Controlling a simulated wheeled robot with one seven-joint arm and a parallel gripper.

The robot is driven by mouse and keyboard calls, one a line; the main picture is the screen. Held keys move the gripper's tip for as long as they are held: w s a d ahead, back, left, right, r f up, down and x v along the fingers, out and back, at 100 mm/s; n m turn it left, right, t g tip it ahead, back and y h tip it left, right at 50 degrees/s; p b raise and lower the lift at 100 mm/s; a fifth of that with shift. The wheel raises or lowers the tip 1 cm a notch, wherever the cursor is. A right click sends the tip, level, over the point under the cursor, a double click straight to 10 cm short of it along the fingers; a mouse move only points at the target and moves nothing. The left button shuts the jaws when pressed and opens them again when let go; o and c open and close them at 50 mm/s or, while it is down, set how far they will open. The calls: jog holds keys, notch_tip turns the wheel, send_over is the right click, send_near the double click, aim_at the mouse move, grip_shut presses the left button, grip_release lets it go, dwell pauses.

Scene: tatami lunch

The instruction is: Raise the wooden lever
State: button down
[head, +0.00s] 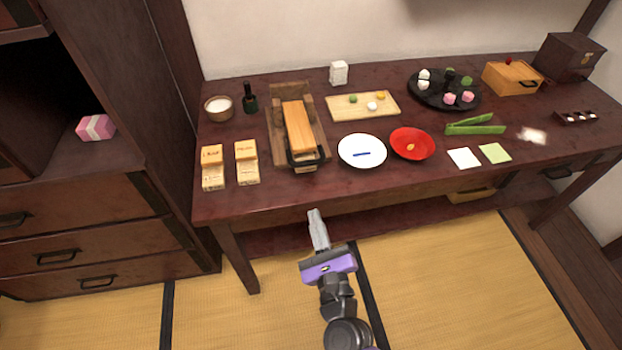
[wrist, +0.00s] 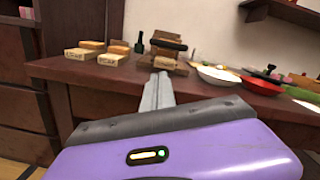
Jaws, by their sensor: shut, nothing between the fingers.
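The wooden lever (head: 299,127) is a light orange-brown bar lying in a brown wooden press frame (head: 277,128) on the table, with a dark handle (head: 306,157) at its near end. In the wrist view the dark handle (wrist: 169,44) shows ahead, beyond my fingers. My gripper (head: 314,213) is purple with grey fingers, shut and empty. It is in front of the table's near edge, below and apart from the handle. In the wrist view my gripper (wrist: 161,76) points towards the press. The far part of the lever is hidden in the wrist view.
The dark wooden table (head: 350,190) has its edge between my gripper and the press. Labelled boxes (head: 213,168) stand left of the press, a white plate (head: 362,151) and red bowl (head: 412,144) right. A dark bottle (head: 250,98) stands behind left. The tatami floor is clear.

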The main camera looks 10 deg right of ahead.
aim_at(312, 197)
jog(key=shift+s+d+f+m+h, duration=0.15)
jog(key=shift+f+m, duration=0.2)
jog(key=shift+m, duration=0.5)
jog(key=shift+d+f+m+h, duration=0.1)
jog(key=shift+d+f+m, duration=0.15)
jog(key=shift+m, duration=0.65)
jog(key=shift+s+d+f+m+h, duration=0.1)
jog(key=shift+f+m, duration=0.3)
jog(key=shift+m, duration=0.45)
jog(key=shift+w, duration=0.1)
jog(key=w, duration=0.9)
jog(key=shift+w+r, duration=0.15)
jog(key=shift+r, duration=0.05)
jog(key=r+p, duration=0.1)
jog(key=w+r+p, duration=0.1)
jog(key=r, duration=0.1)
jog(key=shift+p, duration=0.35)
jog(key=shift+w+r+p, duration=0.2)
jog(key=shift+r+p, duration=0.15)
jog(key=shift+r, duration=0.15)
jog(key=shift+r, duration=0.15)
